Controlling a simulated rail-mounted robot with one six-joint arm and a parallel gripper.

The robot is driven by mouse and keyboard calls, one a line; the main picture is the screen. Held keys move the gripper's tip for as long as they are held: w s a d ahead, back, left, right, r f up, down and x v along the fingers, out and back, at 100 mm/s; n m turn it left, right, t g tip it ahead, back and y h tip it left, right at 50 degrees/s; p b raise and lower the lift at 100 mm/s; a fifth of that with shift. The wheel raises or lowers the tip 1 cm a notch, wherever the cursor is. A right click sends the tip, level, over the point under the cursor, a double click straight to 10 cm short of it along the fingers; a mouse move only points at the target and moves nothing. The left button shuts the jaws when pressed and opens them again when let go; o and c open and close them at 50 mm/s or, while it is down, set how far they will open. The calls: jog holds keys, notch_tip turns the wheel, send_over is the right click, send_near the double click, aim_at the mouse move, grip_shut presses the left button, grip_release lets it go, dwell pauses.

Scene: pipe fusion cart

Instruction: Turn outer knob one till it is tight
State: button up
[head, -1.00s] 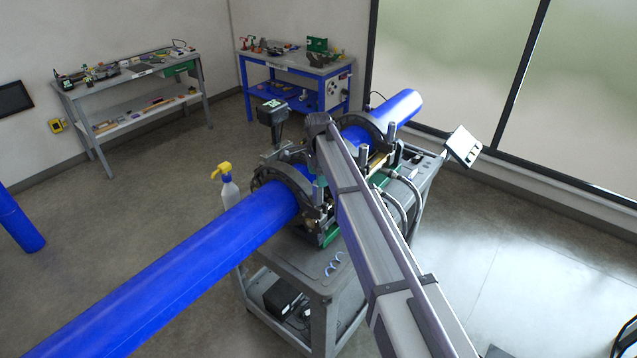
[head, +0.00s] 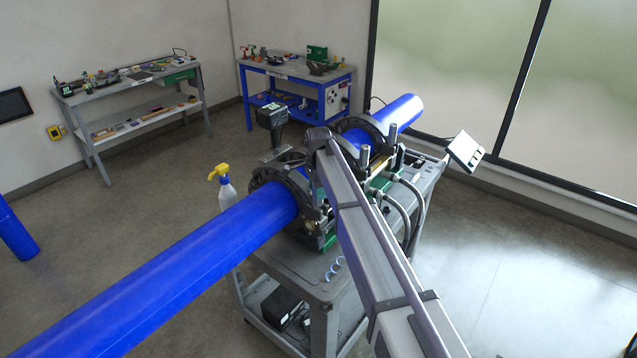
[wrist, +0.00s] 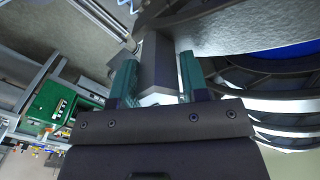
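The wrist view shows my gripper (wrist: 158,88) with two green fingers, one on each side of a dark grey knob-like block (wrist: 158,62). The block fills the gap and the fingers appear closed on it. I cannot tell for certain that this is outer knob one. In the head view the clamp machine (head: 283,178) grips the blue pipe (head: 200,248) on top of the grey cart (head: 325,290). Two upright grey knobs show there, one at the far clamp (head: 393,133) and one nearer (head: 363,157). My arm hides my gripper in that view.
A spray bottle (head: 226,192) with a yellow head stands left of the clamps. A black device (head: 273,118) stands behind them. Hoses (head: 412,195) and a tilted control panel (head: 464,150) are on the right. Two workbenches stand at the back wall. The floor at right is clear.

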jog(key=c, duration=0.5)
jog(key=shift+m, duration=2)
jog(key=shift+c, duration=0.2)
jog(key=o, duration=1.7)
notch_tip(320, 180, up, 6)
jog(key=p, duration=0.6)
jog(key=shift+r, duration=0.15)
jog(key=shift+d, duration=0.1)
